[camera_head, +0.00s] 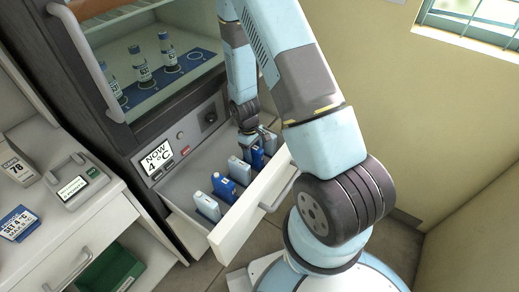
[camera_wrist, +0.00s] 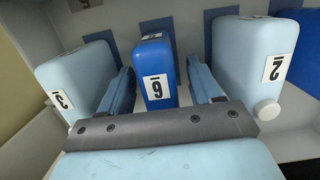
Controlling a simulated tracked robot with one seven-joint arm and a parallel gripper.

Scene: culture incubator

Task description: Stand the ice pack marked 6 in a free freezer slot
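The blue ice pack (camera_wrist: 154,60), whose label shows a 6, stands upright in the open drawer. It also shows partly hidden in the head view (camera_head: 257,158). My gripper (camera_wrist: 163,88) is open, with one finger on each side of this pack and a visible gap to each. A light blue pack marked 3 (camera_wrist: 75,82) stands beyond the left finger. A light blue pack marked 2 (camera_wrist: 243,45) with a white cap stands beyond the right finger. Dark blue slot markings show behind the packs. My arm hides part of the drawer in the head view.
More packs, a blue one (camera_head: 223,187) and a light blue one (camera_head: 206,206), stand towards the drawer's near left end. The drawer front (camera_head: 251,212) has a handle. Above is an incubator chamber with several vials (camera_head: 141,66). A white counter (camera_head: 50,225) stands left.

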